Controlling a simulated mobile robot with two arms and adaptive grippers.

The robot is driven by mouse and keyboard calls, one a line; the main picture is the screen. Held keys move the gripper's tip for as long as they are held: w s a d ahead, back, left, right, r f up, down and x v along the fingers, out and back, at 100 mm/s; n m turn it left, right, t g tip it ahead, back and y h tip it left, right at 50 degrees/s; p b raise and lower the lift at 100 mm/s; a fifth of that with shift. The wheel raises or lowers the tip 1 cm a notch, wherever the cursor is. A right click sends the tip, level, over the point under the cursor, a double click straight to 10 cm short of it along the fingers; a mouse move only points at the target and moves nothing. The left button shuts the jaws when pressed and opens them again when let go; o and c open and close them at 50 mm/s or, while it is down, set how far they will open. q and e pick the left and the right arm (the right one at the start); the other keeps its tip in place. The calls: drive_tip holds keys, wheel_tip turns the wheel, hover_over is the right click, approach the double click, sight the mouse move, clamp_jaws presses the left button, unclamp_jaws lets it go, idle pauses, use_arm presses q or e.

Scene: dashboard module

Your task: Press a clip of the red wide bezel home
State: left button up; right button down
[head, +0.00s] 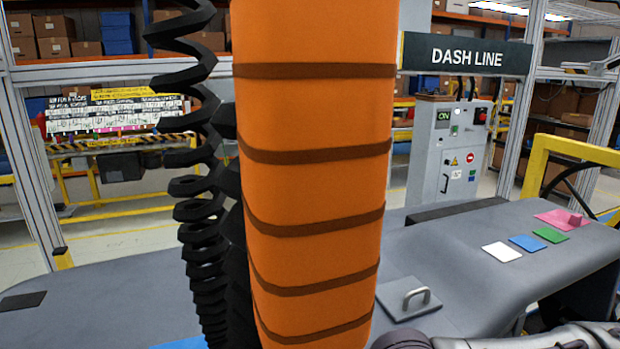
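I cannot make out a red wide bezel for certain. A pinkish-red flat piece (564,219) with a small raised block lies at the far right end of the grey dashboard (450,255); I cannot tell whether it is the bezel. No clips can be made out. A large orange banded cylinder (315,170) close to the camera hides the middle of the dashboard. Neither gripper is in view. A grey rounded part at the bottom right edge looks like my arm, with no fingers showing.
A black coiled cable (205,200) hangs left of the cylinder. White (502,252), blue (527,243) and green (550,235) patches lie on the dashboard's right side. A grey plate with a handle (417,297) is nearer. A control cabinet (450,150) stands behind.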

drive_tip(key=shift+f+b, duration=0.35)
drive_tip(key=shift+b, duration=0.4)
idle(2.0)
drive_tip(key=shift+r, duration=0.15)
idle(0.4)
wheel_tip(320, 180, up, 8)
drive_tip(key=p, duration=0.3)
idle(0.4)
